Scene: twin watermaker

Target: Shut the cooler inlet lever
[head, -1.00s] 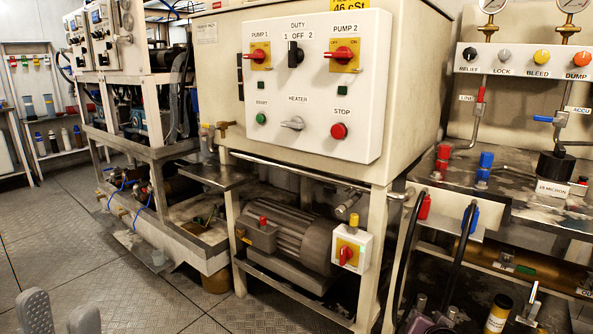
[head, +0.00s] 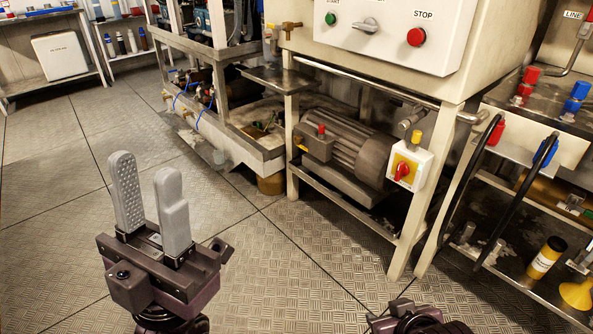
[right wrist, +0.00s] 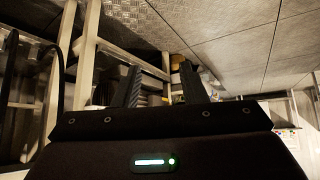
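No lever labelled as the cooler inlet can be read in either view. A small brass valve (head: 291,30) sticks out at the left side of the white cabinet in the head view; I cannot tell whether it is the cooler inlet. My left gripper (head: 146,165) is upright over the floor at the left, with its two grey fingers apart and nothing between them. It is well away from the cabinet and frame. My right gripper (right wrist: 162,78) shows two dark fingers apart in the right wrist view, with nothing seen between them. In the head view only part of my right arm shows at the bottom edge.
A motor (head: 350,160) sits low in the cabinet's frame, beside a red-handled switch (head: 403,171). A handrail (head: 365,88) runs along the front. Black hoses (head: 515,190) hang at right. A steel skid (head: 225,140) stands behind. The plated floor (head: 260,270) in front is clear.

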